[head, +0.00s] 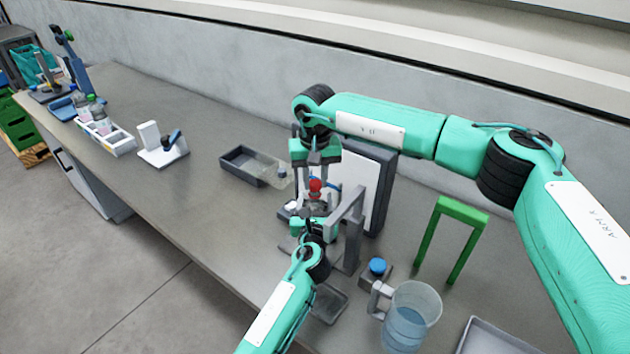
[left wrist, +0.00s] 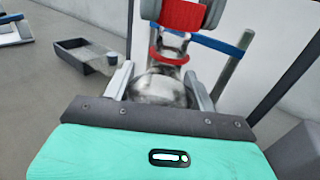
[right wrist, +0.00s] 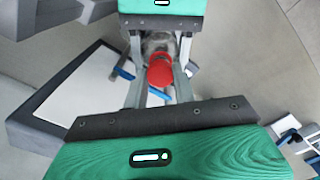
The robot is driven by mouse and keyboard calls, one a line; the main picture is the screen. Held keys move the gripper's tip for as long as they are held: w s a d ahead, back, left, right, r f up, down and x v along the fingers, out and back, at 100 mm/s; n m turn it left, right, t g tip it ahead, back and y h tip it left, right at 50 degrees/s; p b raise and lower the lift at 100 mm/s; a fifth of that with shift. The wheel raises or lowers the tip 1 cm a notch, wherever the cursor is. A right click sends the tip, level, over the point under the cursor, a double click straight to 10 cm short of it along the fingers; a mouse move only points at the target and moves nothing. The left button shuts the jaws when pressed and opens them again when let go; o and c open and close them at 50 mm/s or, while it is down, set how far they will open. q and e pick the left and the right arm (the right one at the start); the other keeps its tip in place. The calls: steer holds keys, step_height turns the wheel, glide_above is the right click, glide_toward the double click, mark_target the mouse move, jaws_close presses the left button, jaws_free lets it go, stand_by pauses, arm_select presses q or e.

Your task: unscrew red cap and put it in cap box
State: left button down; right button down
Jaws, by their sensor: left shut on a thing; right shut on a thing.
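The red cap (head: 315,185) is between the fingertips of my right gripper (head: 316,179), which points down from above and is shut on it. The cap also shows in the right wrist view (right wrist: 160,71). My left gripper (head: 314,217) is shut around the clear bottle (left wrist: 160,88). In the left wrist view the cap (left wrist: 181,15) sits above the bottle's bare neck, with a red ring (left wrist: 170,57) lower on the neck. I cannot tell whether cap and neck still touch. A dark grey open box (head: 240,158) with a clear part lies left of the grippers; no label shows.
A grey stand (head: 352,230) and a dark-framed white panel (head: 378,190) are close to the grippers. A clear jug (head: 411,315), a blue-topped block (head: 377,268) and a green frame (head: 460,210) stand right. A white rack (head: 117,140) with bottles stands far left.

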mark_target(315, 183)
steer(key=shift+r, duration=0.45)
steer(key=shift+r, duration=2.05)
arm_select(q)
steer(key=shift+c, duration=2)
jaws_free()
steer(key=shift+s, duration=0.1)
